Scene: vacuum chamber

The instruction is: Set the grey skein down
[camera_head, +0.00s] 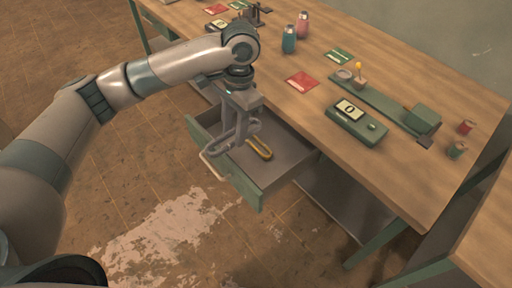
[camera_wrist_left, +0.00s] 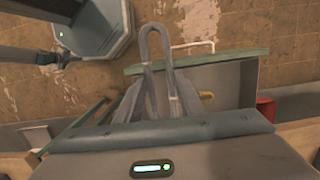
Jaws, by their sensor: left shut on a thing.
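My left gripper (camera_head: 238,132) is over the open drawer (camera_head: 245,188), fingers pointing down. It is shut on the grey skein, a long grey loop (camera_wrist_left: 156,32) that extends out past the fingers in the left wrist view. My right gripper is not in view.
The drawer's pale handle (camera_head: 207,168) faces the floor side. On the wooden bench (camera_head: 400,75) are a red card (camera_head: 302,82), a teal bottle (camera_head: 289,40), a pink bottle (camera_head: 303,25) and a green device with a dial (camera_head: 355,122). The drawer's right part looks clear.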

